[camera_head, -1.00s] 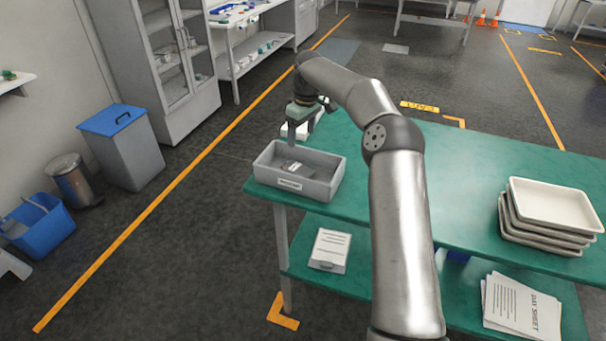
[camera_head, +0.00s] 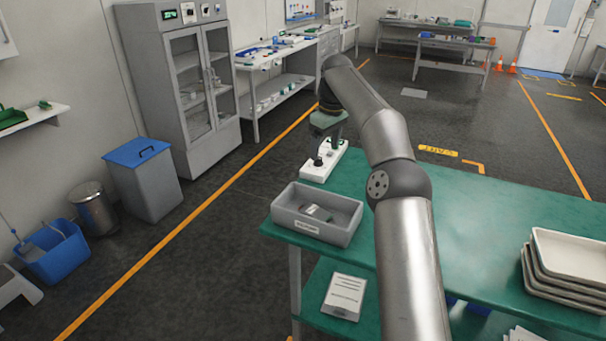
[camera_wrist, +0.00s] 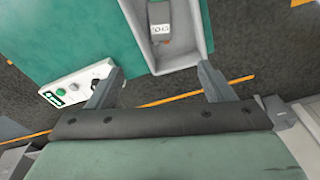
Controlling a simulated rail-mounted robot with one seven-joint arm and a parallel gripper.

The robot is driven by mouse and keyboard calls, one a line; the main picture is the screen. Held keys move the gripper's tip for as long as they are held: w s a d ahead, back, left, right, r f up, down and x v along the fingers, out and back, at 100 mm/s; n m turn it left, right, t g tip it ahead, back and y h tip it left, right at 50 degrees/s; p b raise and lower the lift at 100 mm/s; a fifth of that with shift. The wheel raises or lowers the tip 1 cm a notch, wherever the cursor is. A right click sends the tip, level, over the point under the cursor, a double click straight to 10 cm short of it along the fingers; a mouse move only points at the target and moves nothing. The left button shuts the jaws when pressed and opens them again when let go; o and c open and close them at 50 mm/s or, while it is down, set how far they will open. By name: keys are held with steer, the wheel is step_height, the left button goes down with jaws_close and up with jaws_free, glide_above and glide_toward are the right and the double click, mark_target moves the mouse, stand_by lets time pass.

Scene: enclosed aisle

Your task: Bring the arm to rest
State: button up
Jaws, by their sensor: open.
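My gripper (camera_head: 328,140) hangs from my bent arm above the far left end of the green table, behind the grey bin. In the wrist view my gripper (camera_wrist: 158,88) shows two fingers spread wide with nothing between them. The grey bin (camera_head: 345,233) stands on the table corner and holds a small dark and silver object (camera_head: 317,212). The wrist view shows the bin (camera_wrist: 178,62) ahead of the fingers, with a labelled dark item (camera_wrist: 160,22) inside.
A white box with buttons (camera_head: 325,162) sits at the table's far edge, close to my gripper. Stacked cream trays (camera_head: 570,255) stand at the right of the green table (camera_head: 480,220). A blue-lidded bin (camera_head: 145,175) and a glass-door cabinet (camera_head: 190,90) line the left wall.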

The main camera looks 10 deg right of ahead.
steer(key=s+a+r+m+h, duration=0.1)
steer(key=s+a, duration=0.3)
steer(key=s, duration=0.4)
steer(key=s+a+r+h, duration=0.1)
steer(key=s+a+r, duration=0.15)
steer(key=s, duration=0.45)
steer(key=s+d+f+m, duration=0.1)
steer(key=s+f, duration=0.3)
steer(key=s, duration=0.6)
steer(key=s+d+f+m+b, duration=0.1)
steer(key=s+f+m, duration=0.3)
steer(key=s, duration=0.7)
steer(key=s+d+f+m+y, duration=0.1)
steer(key=s+f, duration=0.4)
steer(key=s, duration=0.6)
steer(key=shift+d+f+m, duration=0.4)
steer(key=shift+d+m, duration=0.4)
steer(key=shift+d, duration=0.15)
steer(key=shift+w, duration=0.1)
